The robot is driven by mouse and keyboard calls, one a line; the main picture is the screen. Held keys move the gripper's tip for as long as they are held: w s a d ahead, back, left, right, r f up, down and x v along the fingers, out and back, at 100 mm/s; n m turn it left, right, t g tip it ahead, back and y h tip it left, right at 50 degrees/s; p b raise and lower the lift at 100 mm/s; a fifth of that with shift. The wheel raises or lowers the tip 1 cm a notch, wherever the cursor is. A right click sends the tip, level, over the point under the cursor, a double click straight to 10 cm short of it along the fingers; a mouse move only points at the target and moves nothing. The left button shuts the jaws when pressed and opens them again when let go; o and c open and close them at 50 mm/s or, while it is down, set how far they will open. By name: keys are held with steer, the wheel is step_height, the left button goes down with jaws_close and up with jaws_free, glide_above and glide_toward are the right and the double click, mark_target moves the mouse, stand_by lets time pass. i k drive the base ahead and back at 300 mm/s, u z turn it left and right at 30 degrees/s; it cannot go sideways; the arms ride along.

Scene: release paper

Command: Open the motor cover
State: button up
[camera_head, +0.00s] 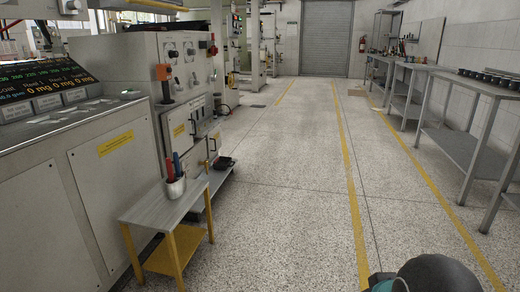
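I cannot tell for sure which part is the motor cover. A grey machine cabinet (125,55) stands at the left. Its right-hand face has panels, and one panel (178,130) carries a yellow label. Dark handles (194,126) show beside it. Lower panels (196,160) sit behind the small table, and all the panels look closed. My gripper is not in view. Only a dark rounded part of my own arm shows at the bottom right, far from the cabinet.
A small table (150,207) with yellow legs stands before the cabinet, bearing a metal cup (175,187) of red- and blue-handled tools. A control console (45,85) is at the left. Grey workbenches (470,85) line the right wall. The speckled floor (290,190) between is clear.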

mark_target(218, 141)
steer(key=u, duration=0.05)
steer(key=i, duration=1.9)
steer(key=u, duration=0.2)
steer(key=i, duration=2.6)
steer(key=u, duration=0.15)
